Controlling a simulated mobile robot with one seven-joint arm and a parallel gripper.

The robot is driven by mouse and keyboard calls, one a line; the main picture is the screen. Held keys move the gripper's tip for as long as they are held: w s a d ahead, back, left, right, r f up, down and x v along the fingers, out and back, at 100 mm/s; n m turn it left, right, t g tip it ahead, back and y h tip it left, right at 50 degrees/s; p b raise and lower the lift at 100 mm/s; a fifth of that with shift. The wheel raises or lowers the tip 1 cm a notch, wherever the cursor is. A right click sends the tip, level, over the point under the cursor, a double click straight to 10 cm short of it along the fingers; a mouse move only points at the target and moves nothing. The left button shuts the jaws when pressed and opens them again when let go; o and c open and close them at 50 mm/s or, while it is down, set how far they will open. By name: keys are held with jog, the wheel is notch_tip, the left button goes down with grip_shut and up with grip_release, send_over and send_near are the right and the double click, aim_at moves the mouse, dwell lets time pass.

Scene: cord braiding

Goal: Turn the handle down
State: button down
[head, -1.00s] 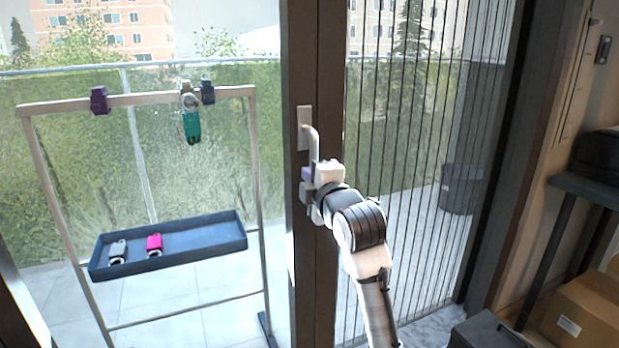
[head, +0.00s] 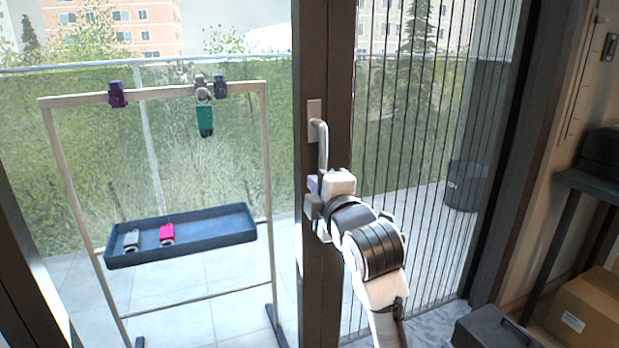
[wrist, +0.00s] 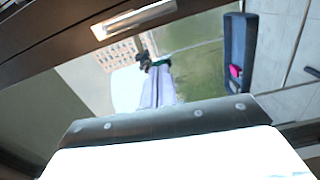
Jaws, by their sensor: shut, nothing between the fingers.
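The door handle (head: 323,148) is a silver lever on a pale plate, set on the dark door frame. In the head view its bar runs downward from the plate, close to vertical. In the wrist view a silver bar (wrist: 135,19), likely the handle, lies near the top edge. My gripper (head: 313,184) is at the frame just below the handle's lower end. Its lavender fingers (wrist: 159,68) are together in the wrist view, with nothing between them. I cannot tell whether it touches the handle; my wrist hides part of that area.
Behind the glass stands a rack (head: 158,95) with hanging clips and a blue tray (head: 188,246) holding a grey and a pink item. A dark bin (head: 467,187) is outside at right. A cardboard box (head: 583,318) and dark case (head: 490,330) are at lower right.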

jog(key=shift+v, duration=1.2)
